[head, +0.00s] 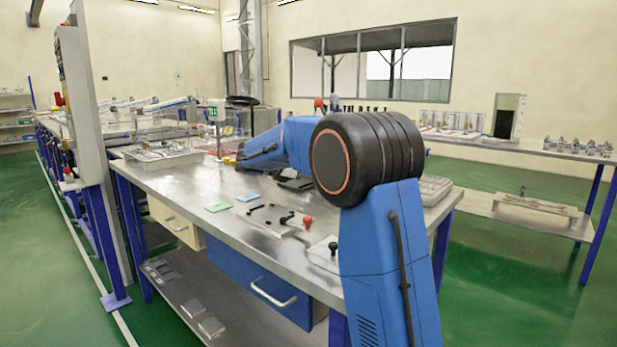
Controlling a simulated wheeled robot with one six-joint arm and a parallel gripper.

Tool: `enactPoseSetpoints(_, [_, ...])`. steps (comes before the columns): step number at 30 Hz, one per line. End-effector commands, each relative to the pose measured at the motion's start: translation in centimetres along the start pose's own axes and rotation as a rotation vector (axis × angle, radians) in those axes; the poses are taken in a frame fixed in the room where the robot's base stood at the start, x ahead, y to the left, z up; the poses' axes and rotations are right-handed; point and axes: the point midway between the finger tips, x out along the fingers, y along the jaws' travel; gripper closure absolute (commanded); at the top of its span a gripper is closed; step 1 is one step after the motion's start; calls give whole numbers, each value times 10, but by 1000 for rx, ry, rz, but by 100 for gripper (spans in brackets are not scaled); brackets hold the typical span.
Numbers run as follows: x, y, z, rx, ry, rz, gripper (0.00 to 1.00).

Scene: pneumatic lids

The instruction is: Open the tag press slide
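I cannot surely tell which fixture is the tag press slide. A flat metal plate (262,222) on the workbench carries black handles and an orange-red knob (307,222). To its right, a smaller plate with a black ball knob (333,247) sits near the bench's front edge, partly behind my blue arm. My arm rises at the right and reaches left over the bench, beyond these plates. I cannot make out my gripper or its fingers. The arm hides part of the bench behind it.
The metal workbench (185,183) has a green card (219,207) and a blue card (248,197) on it. A wire tray (165,155) stands at its back left. A blue drawer (262,288) is below. Green floor lies open at the right, before another table.

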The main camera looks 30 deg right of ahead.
Motion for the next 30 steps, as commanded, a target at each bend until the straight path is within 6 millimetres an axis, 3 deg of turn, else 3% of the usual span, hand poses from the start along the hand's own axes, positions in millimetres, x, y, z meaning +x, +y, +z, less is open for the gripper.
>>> enactPoseSetpoints(6, [15,0,-1,0,1,-1,63])
enactPoseSetpoints(15, [17,0,0,0,0,0,63])
enactPoseSetpoints(20, [17,0,0,0,0,0,99])
enactPoseSetpoints(26, [15,0,-1,0,0,1,100])
enactPoseSetpoints(30, [-3,1,-8,-1,0,4,100])
